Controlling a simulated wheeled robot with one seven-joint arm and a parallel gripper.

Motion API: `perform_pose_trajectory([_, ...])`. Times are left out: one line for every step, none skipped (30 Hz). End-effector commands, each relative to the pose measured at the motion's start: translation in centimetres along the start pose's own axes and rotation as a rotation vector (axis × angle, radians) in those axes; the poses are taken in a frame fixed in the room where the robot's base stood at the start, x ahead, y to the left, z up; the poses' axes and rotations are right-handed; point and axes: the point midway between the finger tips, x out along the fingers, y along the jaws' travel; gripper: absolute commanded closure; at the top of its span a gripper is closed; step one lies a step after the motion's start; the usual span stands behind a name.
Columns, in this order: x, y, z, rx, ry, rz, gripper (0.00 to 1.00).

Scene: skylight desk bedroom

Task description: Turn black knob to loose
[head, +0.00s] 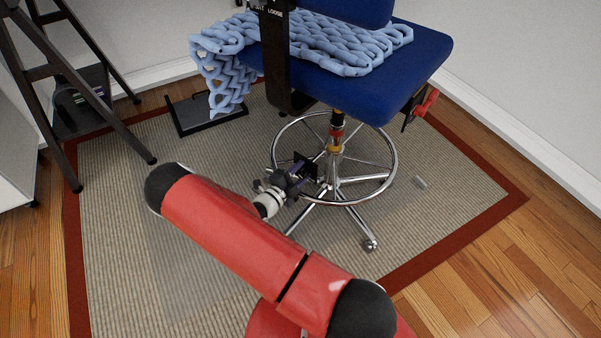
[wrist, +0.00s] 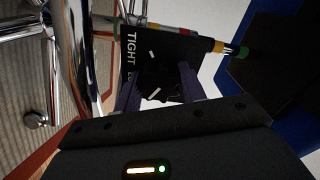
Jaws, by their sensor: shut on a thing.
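The black knob (wrist: 160,77) is in the wrist view, on a black plate (wrist: 133,67) lettered "TIGHT", with more letters partly hidden below. The knob has pale marks on its face. My gripper (wrist: 158,84) has its two dark purple fingers on either side of the knob and is shut on it. In the head view my gripper (head: 300,178) is low under the seat of the blue office chair (head: 415,55), beside its column and chrome foot ring (head: 385,190). The knob cannot be made out there.
A light blue chunky knitted throw (head: 225,38) lies over the seat. A red knob (head: 427,102) sticks out at the seat's right side. A dark ladder-like stand (head: 95,75) is at the left, with a black tray-like object (head: 185,122) nearby. The striped rug (head: 120,210) is mostly bare.

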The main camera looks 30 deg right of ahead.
Motion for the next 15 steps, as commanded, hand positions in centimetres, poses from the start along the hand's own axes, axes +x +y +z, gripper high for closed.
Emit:
perform_pose_trajectory([0.0,-0.24,0.08,0.002,-0.001,-0.005,0.82])
perform_pose_trajectory([0.0,-0.25,0.08,0.002,-0.001,-0.005,0.82])
perform_pose_trajectory([0.0,-0.25,0.08,0.002,-0.001,-0.005,0.82])
perform_pose_trajectory([0.0,-0.25,0.08,0.002,-0.002,-0.005,0.82])
perform_pose_trajectory([0.0,-0.25,0.08,0.002,-0.002,-0.005,0.82])
perform_pose_trajectory([-0.01,-0.24,0.08,0.002,-0.002,-0.005,0.54])
perform_pose_trajectory([-0.01,-0.23,0.08,0.002,-0.001,-0.005,0.5])
perform_pose_trajectory([-0.01,-0.21,0.07,0.002,-0.001,-0.004,0.47])
perform_pose_trajectory([0.0,-0.19,0.06,0.002,-0.001,-0.004,0.41])
perform_pose_trajectory([0.0,-0.17,0.06,0.002,-0.001,-0.003,0.38])
perform_pose_trajectory([0.0,-0.16,0.05,0.002,-0.001,-0.003,0.38])
perform_pose_trajectory([0.0,-0.13,0.04,0.002,-0.001,-0.003,0.38])
perform_pose_trajectory([0.0,-0.12,0.04,0.002,-0.001,-0.003,0.38])
perform_pose_trajectory([0.0,-0.11,0.03,0.002,-0.001,-0.002,0.38])
perform_pose_trajectory([0.0,-0.09,0.03,0.002,-0.001,-0.002,0.38])
